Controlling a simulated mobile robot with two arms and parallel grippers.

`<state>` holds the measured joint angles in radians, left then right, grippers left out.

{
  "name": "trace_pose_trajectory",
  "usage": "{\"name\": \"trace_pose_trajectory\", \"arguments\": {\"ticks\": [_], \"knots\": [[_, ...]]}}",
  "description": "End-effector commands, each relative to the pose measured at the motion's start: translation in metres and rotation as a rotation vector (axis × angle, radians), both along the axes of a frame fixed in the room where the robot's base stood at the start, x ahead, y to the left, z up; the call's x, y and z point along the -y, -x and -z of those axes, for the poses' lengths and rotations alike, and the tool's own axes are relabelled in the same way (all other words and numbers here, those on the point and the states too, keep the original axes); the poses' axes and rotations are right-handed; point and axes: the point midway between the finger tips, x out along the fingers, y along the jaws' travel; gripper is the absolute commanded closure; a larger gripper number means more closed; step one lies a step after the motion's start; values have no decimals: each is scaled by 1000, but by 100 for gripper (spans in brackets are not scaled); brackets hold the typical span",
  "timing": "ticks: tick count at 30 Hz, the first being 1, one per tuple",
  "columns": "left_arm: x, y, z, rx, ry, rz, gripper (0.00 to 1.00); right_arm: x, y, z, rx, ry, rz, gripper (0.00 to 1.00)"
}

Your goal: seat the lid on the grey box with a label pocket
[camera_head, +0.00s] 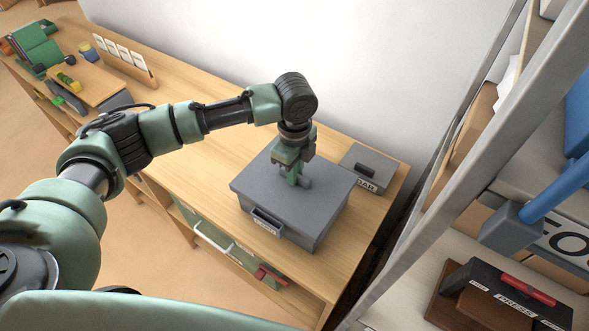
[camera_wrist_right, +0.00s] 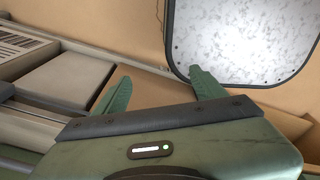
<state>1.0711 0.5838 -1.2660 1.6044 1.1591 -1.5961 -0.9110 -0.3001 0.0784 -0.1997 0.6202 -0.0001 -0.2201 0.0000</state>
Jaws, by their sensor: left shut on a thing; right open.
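The grey box with a label pocket (camera_head: 312,234) stands on the wooden bench in the head view. Its label pocket (camera_head: 266,221) is on the front side. A flat grey lid (camera_head: 258,181) lies over the top of the box, roughly in line with it; I cannot tell whether a small gap is left under its rim. My left gripper (camera_head: 295,181) points down at the middle of the lid and is shut on its handle, which the fingers mostly hide. My right gripper (camera_wrist_right: 160,88) is open, with nothing between its fingers in the right wrist view.
A smaller grey box (camera_head: 374,163) with a dark handle and a partly hidden label stands close behind at right.

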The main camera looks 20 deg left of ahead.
Motion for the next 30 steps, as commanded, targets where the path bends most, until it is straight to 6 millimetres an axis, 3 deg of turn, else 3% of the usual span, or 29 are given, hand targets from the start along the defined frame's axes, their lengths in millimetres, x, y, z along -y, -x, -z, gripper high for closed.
{"name": "trace_pose_trajectory", "arguments": {"ticks": [7, 9, 11, 22, 30], "knots": [[0, 0, 0, 1, 0, 0, 100, 0, 0, 0, 0, 0, 0, 29], [0, 0, 0, 0, 0, 0, 74, 0, 0, 0, 0, 0, -1, 29], [0, 0, 0, 0, 0, 0, 62, 0, 0, 0, 0, 0, -1, 29], [0, 0, -2, -1, 0, 0, 62, 0, 0, -2, 0, 0, -1, 29], [0, 0, -18, -1, 1, 0, 62, 0, 0, -21, 0, 0, -1, 29]]}}
